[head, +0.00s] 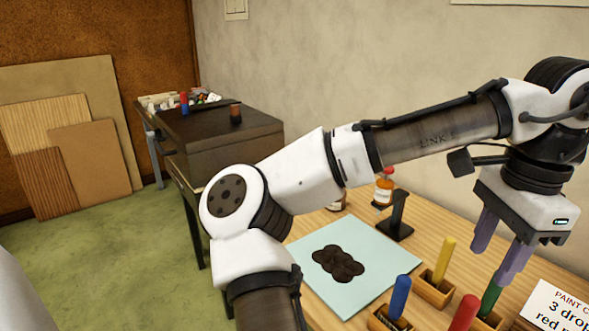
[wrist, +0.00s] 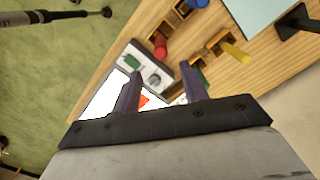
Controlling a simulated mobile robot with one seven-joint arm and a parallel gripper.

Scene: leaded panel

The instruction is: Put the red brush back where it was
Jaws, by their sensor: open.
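The red brush (head: 463,312) shows as a thick red handle at the bottom of the head view, tilted, with its lower end cut off by the frame. In the wrist view the red brush (wrist: 160,47) stands beyond my fingers, by a wooden holder. My gripper (head: 496,264) is open, pointing down above the table at the right. In the wrist view its two fingers (wrist: 160,92) are apart, with no brush clearly held between them. A green handle (head: 490,299) shows just below one fingertip in the head view; whether they touch I cannot tell.
A blue handle (head: 400,297) and a yellow handle (head: 445,258) stand in wooden holders. A pale blue sheet (head: 310,246) with a dark blotch lies left of them. A printed card (head: 560,308) stands at right. A black stand (head: 396,222) and an orange bottle (head: 384,187) are behind.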

